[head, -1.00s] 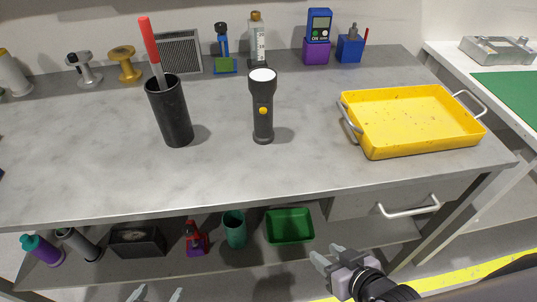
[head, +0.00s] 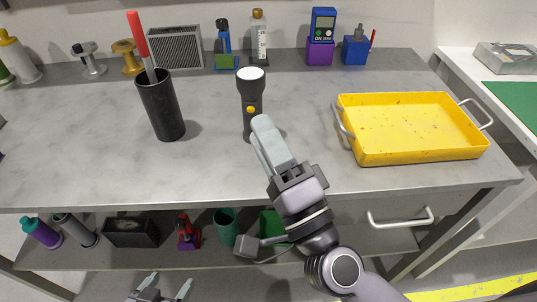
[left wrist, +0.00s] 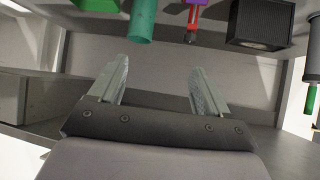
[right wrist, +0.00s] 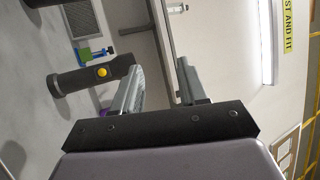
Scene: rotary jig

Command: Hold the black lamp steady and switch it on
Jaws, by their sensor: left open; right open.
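The black lamp (head: 251,92) is a torch standing upright on the grey workbench, with a pale lens on top and a yellow button (head: 250,110) on its side. The lamp also shows in the right wrist view (right wrist: 90,74), button facing the camera. My right gripper (head: 262,135) is open and empty, in front of the lamp's lower part and hiding its base in the head view; contact cannot be told. My left gripper (head: 168,284) is open and empty, low in front of the bench, away from the lamp. It shows in the left wrist view (left wrist: 155,80).
A black cup (head: 161,108) with a red-handled tool stands left of the lamp. A yellow tray (head: 415,158) lies to the right. Instruments line the back edge, including a blue meter on a purple block (head: 320,52). The lower shelf holds several bins and bottles.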

